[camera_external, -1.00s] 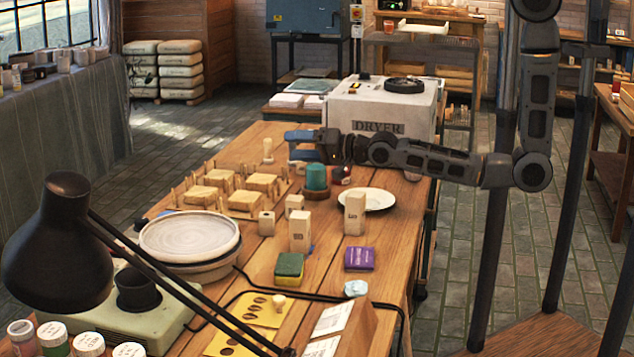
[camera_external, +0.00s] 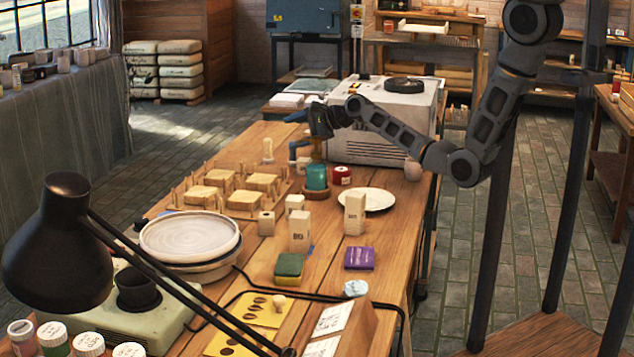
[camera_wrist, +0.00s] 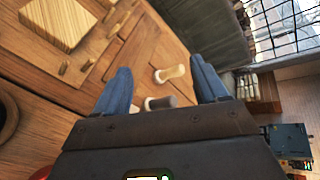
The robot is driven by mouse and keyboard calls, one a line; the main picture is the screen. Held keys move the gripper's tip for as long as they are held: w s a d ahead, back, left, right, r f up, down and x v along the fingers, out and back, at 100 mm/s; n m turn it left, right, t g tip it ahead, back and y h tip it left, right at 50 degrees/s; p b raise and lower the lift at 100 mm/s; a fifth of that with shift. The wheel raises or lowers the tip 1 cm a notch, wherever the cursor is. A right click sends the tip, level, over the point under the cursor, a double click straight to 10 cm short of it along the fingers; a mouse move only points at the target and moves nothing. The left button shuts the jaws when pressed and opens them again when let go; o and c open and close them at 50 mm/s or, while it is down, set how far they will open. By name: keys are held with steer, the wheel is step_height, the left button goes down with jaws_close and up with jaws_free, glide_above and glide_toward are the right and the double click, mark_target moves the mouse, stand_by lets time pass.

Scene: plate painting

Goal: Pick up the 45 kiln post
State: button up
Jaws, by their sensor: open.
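Several pale kiln posts stand on the wooden table in the external view: a tall post (camera_external: 355,214), a mid-height post (camera_external: 299,231), a short post (camera_external: 294,204) and a squat post (camera_external: 266,223). Their labels are too small to read surely, so I cannot tell which is the 45. My gripper (camera_external: 295,134) is open and empty above the far end of the table, well away from the posts. No post shows there.
A pegged rack (camera_external: 215,208) is to the left. A sponge (camera_external: 289,267) and purple packet (camera_external: 359,258) lie nearer. The dryer (camera_external: 400,120) stands behind.

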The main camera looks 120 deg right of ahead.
mark_target(299, 164)
steer(key=s+a+f+m, duration=0.1)
steer(key=s+f+m, duration=0.1)
steer(key=s+m, duration=0.1)
steer(key=s+a+f+m+t, duration=0.1)
steer(key=s+a+f+m, duration=0.1)
steer(key=s+m, duration=0.1)
steer(key=s+a+f+m+y, duration=0.1)
steer(key=s+a+f+m, duration=0.1)
steer(key=s+m, duration=0.2)
steer(key=shift+f+t+b, duration=0.3)
steer(key=shift+f+m, duration=0.15)
steer(key=shift+m, duration=0.15)
steer(key=b+x, duration=0.1)
steer(key=x, duration=1)
steer(key=shift+w+d+f, duration=0.1)
steer(key=shift+w+f, duration=0.05)
steer(key=shift+w, duration=0.1)
steer(key=shift+c, duration=0.3)
steer(key=c, duration=1.1)
